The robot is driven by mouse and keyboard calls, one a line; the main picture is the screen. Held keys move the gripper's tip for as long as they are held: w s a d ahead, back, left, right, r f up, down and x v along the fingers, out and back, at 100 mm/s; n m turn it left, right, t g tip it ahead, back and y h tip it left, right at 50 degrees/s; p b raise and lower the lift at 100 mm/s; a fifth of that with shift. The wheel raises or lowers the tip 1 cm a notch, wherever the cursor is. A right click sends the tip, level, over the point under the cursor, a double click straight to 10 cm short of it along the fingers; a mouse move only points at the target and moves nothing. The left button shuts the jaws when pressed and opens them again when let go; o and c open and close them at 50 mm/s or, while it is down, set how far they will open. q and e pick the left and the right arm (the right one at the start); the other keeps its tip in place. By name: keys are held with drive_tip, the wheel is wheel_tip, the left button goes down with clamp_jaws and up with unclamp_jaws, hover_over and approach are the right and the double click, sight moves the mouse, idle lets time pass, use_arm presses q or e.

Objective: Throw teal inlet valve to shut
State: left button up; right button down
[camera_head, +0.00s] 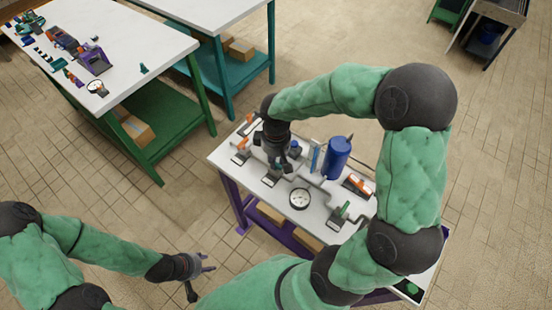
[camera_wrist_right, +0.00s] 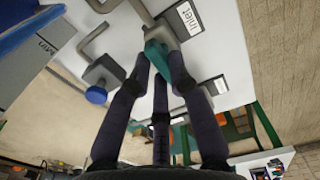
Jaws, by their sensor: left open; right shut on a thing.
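The teal inlet valve handle (camera_wrist_right: 157,56) shows in the right wrist view, between the fingertips of my right gripper (camera_wrist_right: 160,68), which is shut on it. It sits by a grey pipe fitting next to a plate lettered "Inlet" (camera_wrist_right: 187,17). In the head view my right gripper (camera_head: 281,167) reaches down to the left part of the pipe rig, and its fingers largely hide the handle there. My left gripper (camera_head: 203,270) is open and empty, low over the floor, left of the rig table.
The white-topped rig table (camera_head: 225,160) carries a blue tank (camera_head: 337,158), a round gauge (camera_head: 300,198), an orange handle (camera_head: 359,184) and a green handle (camera_head: 344,209). A green-framed table (camera_head: 140,45) with parts stands at upper left. Tiled floor lies between.

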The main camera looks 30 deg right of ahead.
drive_tip(key=m, duration=0.4)
drive_tip(key=shift+s+m, duration=0.1)
drive_tip(key=shift+m, duration=0.3)
drive_tip(key=m+b, duration=0.1)
drive_tip(key=m, duration=0.3)
drive_tip(key=shift+s+m, duration=0.1)
drive_tip(key=shift+m, duration=0.2)
drive_tip(key=m+b, duration=0.1)
drive_tip(key=m, duration=0.7)
drive_tip(key=shift+s+a, duration=0.1)
drive_tip(key=shift+m, duration=0.5)
drive_tip(key=c, duration=1.1)
unclamp_jaws()
drive_tip(key=shift+c, duration=0.2)
